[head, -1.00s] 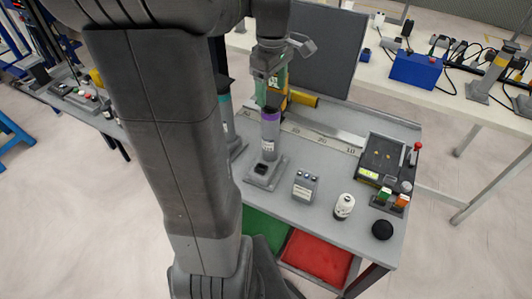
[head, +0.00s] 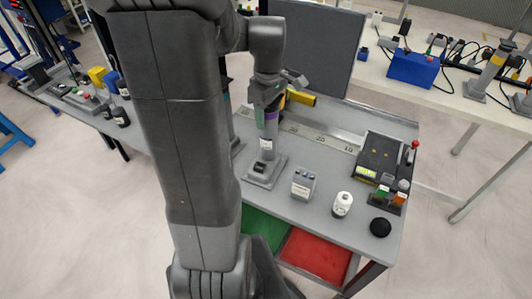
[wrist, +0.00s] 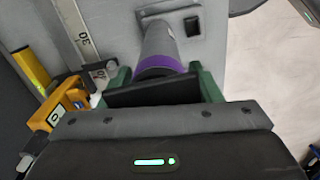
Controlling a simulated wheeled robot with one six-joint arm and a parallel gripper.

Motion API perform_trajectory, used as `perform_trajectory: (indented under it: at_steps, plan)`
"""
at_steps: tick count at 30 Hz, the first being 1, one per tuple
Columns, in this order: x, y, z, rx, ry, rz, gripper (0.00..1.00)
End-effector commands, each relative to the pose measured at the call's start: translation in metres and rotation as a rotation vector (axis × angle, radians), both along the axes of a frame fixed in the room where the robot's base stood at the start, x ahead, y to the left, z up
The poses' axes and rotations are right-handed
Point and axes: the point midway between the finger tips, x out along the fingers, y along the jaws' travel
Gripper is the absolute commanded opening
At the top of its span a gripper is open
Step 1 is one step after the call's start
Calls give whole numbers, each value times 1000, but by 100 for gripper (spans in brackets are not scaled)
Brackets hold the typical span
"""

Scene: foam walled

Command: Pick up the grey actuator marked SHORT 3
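A grey cylindrical actuator (head: 266,143) with a purple band near its top stands upright in a grey base (head: 263,170) on the bench. It carries a small pale label, too small to read. My gripper (head: 268,112) is over the actuator's top, pointing down. In the wrist view the actuator (wrist: 159,42) with its purple band lies between my green fingers (wrist: 163,84). The fingers stand apart on either side of the band, with a gap visible. A dark piece covers the very top of the actuator.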

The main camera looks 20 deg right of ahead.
Motion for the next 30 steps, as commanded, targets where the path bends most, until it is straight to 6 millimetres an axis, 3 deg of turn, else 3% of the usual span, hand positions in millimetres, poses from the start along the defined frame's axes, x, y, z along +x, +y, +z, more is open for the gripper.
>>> perform_trajectory:
  at_steps: [1, 8, 22, 30]
  plan:
    - [0, 0, 0, 0, 0, 0, 45]
    - [0, 0, 0, -1, -1, 0, 0]
    - [1, 0, 7, -3, -3, 0, 0]
    - [1, -1, 53, -3, -6, 0, 0]
